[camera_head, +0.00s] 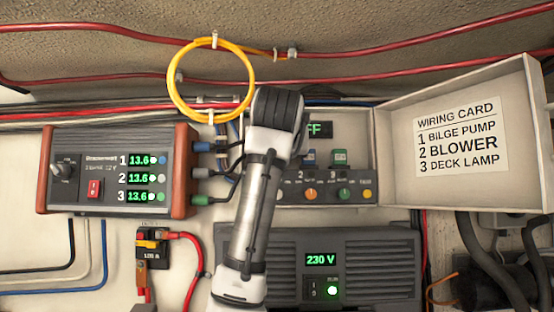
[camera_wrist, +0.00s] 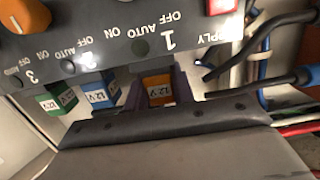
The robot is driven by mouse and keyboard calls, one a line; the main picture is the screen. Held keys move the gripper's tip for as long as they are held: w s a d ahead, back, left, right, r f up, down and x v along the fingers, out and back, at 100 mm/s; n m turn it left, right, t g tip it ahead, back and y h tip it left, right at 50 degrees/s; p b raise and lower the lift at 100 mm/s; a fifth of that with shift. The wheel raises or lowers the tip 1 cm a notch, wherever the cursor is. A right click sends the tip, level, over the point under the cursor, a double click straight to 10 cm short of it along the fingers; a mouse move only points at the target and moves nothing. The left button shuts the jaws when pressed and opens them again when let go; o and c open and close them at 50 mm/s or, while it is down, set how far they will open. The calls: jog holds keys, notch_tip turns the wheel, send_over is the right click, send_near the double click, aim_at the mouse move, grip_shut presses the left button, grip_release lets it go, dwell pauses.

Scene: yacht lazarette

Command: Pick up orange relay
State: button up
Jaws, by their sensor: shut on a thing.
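The orange relay (camera_wrist: 158,92) shows in the wrist view with a white 12 V label. It is at the edge of the dark switch panel (camera_wrist: 120,42), by position 1. My gripper (camera_wrist: 159,83) is shut on it, with a dark finger on each side. I cannot tell whether the relay is still seated in the panel. In the head view my arm hides the orange relay and my fingers. The blue relay (camera_wrist: 101,92) and green relay (camera_wrist: 57,98) stand beside it in a row, apart from my gripper.
An open lid with a wiring card (camera_head: 461,137) is on the right. Cables (camera_wrist: 285,78) run close beside the gripper. A 230 V unit (camera_head: 385,262) is below, and a yellow cable loop (camera_head: 171,88) hangs above.

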jog(key=shift+r, duration=1.3)
jog(key=s+b, duration=0.4)
jog(key=s, duration=1.4)
jog(key=shift+s, duration=0.15)
